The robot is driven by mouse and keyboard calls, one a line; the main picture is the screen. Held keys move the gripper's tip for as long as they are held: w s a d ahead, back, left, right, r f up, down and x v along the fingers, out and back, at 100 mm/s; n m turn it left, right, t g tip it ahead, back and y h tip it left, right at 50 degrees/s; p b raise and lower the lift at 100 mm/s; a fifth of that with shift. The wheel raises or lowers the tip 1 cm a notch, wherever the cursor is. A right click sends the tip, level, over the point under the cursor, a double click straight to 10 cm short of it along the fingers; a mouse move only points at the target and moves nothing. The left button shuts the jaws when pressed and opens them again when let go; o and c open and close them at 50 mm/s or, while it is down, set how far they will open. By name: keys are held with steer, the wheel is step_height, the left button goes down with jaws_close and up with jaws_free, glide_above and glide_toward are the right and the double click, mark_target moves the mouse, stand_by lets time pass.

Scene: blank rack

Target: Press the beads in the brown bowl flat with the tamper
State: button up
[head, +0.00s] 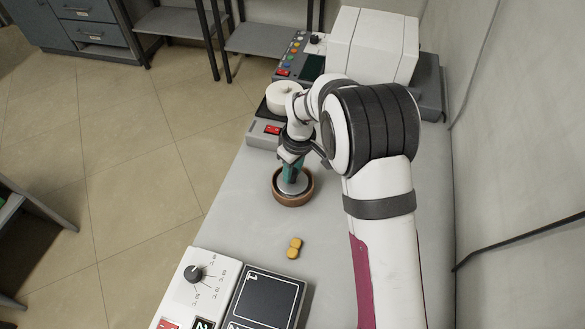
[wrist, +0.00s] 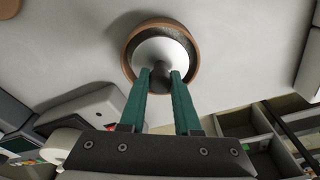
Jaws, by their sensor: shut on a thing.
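The brown bowl (head: 293,203) stands on the grey bench below my gripper, and its rim also shows in the wrist view (wrist: 128,62). The tamper (wrist: 160,50) has a pale round head and a dark handle, and its head (head: 299,187) is inside the bowl's rim. My gripper (wrist: 161,74) has green fingers and is shut on the tamper's handle, above the bowl. The head covers most of the bowl's inside. A dark band shows beyond it in the wrist view, but I cannot make out single beads or tell whether the head touches them.
Two yellow-brown pieces (head: 294,248) lie on the bench in front of the bowl. A white panel with a knob (head: 195,273) and a black plate (head: 266,298) are nearer. Behind stand a white roll (head: 283,96), a unit with a red switch (head: 268,131) and a white box (head: 371,45).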

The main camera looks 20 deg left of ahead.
jaws_close()
steer(key=shift+f, duration=0.9)
stand_by(3.6)
steer(key=shift+r, duration=4.55)
